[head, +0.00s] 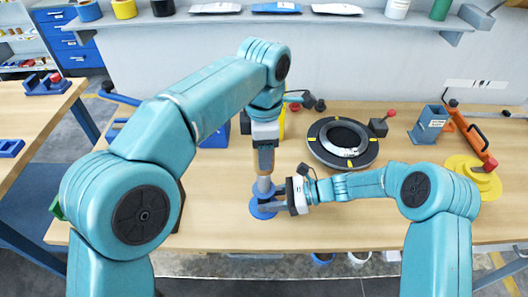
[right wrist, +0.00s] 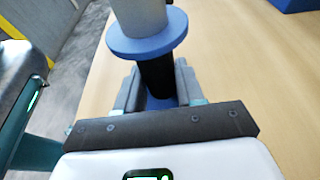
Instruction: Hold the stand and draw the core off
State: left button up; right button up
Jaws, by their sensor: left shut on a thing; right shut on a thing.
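The stand has a round blue base (head: 257,213) on the table, left of the table's middle. In the right wrist view its dark post (right wrist: 157,76) rises to a blue disc (right wrist: 147,36). The core, a light grey cylinder (right wrist: 139,14), sits upright above that disc; it also shows in the head view (head: 263,186). My left gripper (head: 264,168) points down and is shut on the core's upper part. My right gripper (head: 270,203) comes in level from the right and is shut on the stand's post below the disc. The fingers partly hide the post.
A black ring-shaped coil (head: 343,142) lies right of my left gripper. A blue open box (head: 430,123), an orange tool (head: 473,137) and yellow discs (head: 473,172) are at the right. A blue block (head: 215,137) stands behind my left arm. A loaded shelf (head: 290,17) hangs at the back.

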dwell(0.3)
jog(key=o, duration=0.9)
